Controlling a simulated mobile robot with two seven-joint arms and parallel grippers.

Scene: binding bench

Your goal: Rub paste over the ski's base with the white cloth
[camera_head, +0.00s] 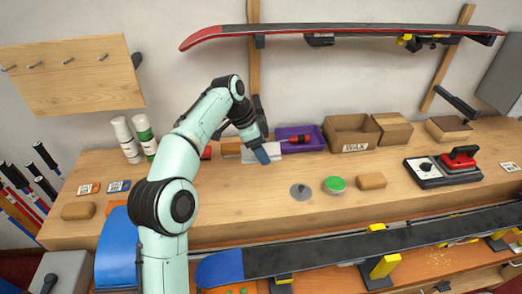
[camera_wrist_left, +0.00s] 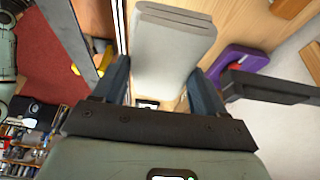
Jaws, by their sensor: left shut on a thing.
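My left gripper (camera_head: 262,153) is above the back of the bench, shut on the folded white cloth (camera_head: 247,157). In the left wrist view the cloth (camera_wrist_left: 172,45) sits between the two fingers (camera_wrist_left: 160,85). The ski (camera_head: 370,243) lies along the front of the bench, its dark base facing up and its blue tip at the left. A small round tin with a green top (camera_head: 335,185) stands mid-bench, and a grey disc (camera_head: 300,192) lies left of it. My right gripper is not in view.
Yellow vises (camera_head: 384,266) hold the ski. A purple tray (camera_head: 300,138) with a red-handled tool is beside the cloth. A cork-coloured block (camera_head: 371,181), a waxing iron (camera_head: 460,158) and a WAX box (camera_head: 352,133) are to the right. White bottles (camera_head: 126,138) stand at the left.

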